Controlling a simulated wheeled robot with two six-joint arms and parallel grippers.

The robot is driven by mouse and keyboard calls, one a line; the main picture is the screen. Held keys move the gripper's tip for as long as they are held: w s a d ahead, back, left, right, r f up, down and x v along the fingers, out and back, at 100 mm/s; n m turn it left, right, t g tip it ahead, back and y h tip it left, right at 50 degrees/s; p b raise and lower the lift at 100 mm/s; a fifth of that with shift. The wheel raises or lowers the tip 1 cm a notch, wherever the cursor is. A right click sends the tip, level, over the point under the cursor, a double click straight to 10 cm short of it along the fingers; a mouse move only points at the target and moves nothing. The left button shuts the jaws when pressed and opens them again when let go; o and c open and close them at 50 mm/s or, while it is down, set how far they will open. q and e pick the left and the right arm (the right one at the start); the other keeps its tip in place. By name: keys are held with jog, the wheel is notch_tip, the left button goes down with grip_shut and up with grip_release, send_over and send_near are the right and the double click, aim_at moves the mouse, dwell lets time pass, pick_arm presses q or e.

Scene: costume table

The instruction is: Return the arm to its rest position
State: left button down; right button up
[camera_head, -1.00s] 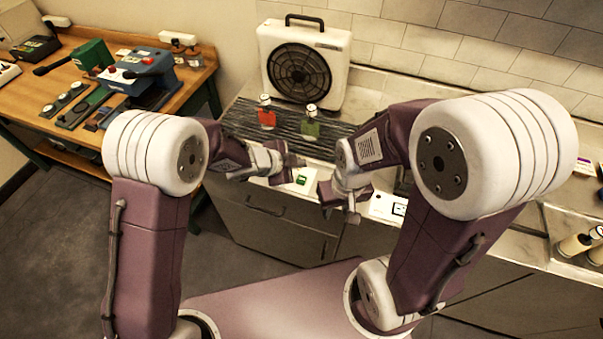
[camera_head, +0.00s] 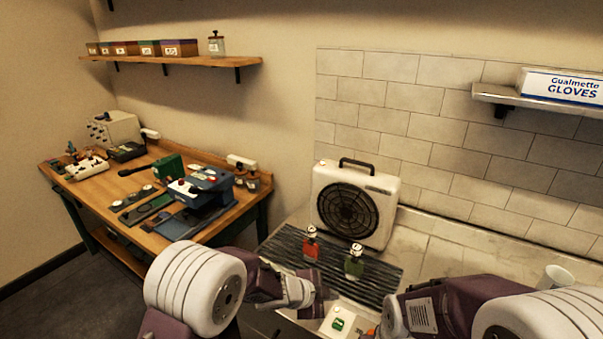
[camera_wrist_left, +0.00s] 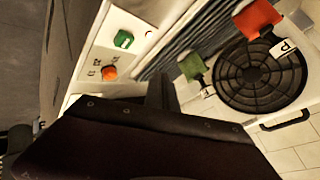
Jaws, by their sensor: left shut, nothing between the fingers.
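My left gripper (camera_head: 318,292) is shut and empty. It hangs over the front of the counter, near a small white box with a green button (camera_head: 337,323). In the left wrist view its dark fingers (camera_wrist_left: 163,92) come up from the bottom. That view also shows the box with its green button and an orange knob (camera_wrist_left: 109,73). My right arm comes in at the lower right; its wrist shows at the bottom edge and its fingertips are cut off.
A red bottle (camera_head: 311,248) and a green bottle (camera_head: 353,262) stand on a dark ribbed mat (camera_head: 283,240) before a white fan unit (camera_head: 384,222). A wooden workbench (camera_head: 110,185) with tools is at left. Shelves (camera_head: 190,61) hang above; a glove box (camera_head: 560,86) is at right.

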pick_arm(q)
jog(key=w+a+r+n+t+y, duration=0.1)
jog(key=w+a+r+n+t, duration=0.1)
jog(key=a+r, duration=0.3)
jog(key=w+a+r+n+t+y, duration=0.1)
jog(key=w+a+r+n, duration=0.2)
jog(key=a, duration=0.4)
jog(key=s+a+n+y, duration=0.3)
jog(key=a+n, duration=0.1)
jog(key=a, duration=0.5)
jog(key=s+a+f+n+g+y, duration=0.35)
jog(key=s+a+n, duration=0.35)
jog(key=s+a, duration=0.25)
jog(key=s+d+f+n+g+h, duration=0.1)
jog(key=s+f+n+g, duration=0.3)
jog(key=s, duration=0.8)
jog(key=shift+d+f+n, duration=0.2)
jog(key=shift+d+n, duration=0.1)
jog(key=shift+d, duration=0.15)
dwell(3.3)
